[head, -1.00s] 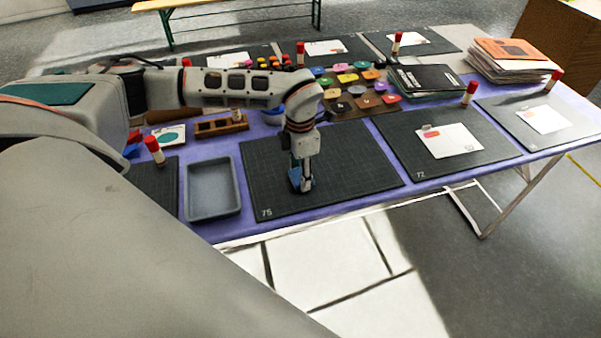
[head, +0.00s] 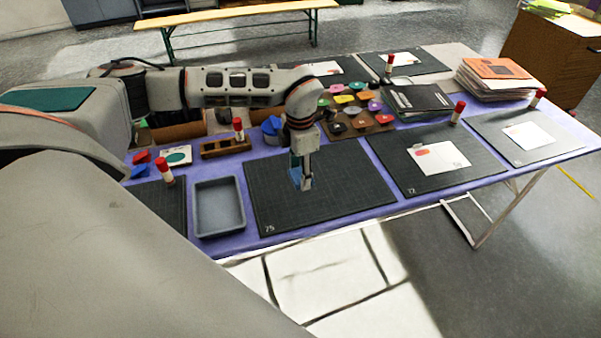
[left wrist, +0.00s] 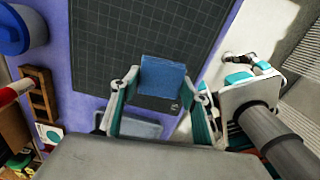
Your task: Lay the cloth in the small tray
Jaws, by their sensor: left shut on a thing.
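The cloth (head: 295,174) is a small blue piece held in my left gripper (head: 304,184), over the dark cutting mat marked 75. In the left wrist view the cloth (left wrist: 162,77) sits between the two fingers, with the grid mat beyond it. The small tray (head: 218,233) is grey, shallow and empty. It lies left of that mat, and my gripper is to its right. Part of a grey-blue tray (left wrist: 140,129) shows behind the fingers in the left wrist view. My right gripper (left wrist: 250,73) seems to show at the right there; its jaws are unclear.
A glue stick (head: 166,172) stands left of the tray. A wooden holder (head: 225,147) and a blue object (head: 272,128) are behind it. A rack of coloured pieces (head: 352,108) stands beyond the mat (head: 340,195). The table's front edge is close to the tray.

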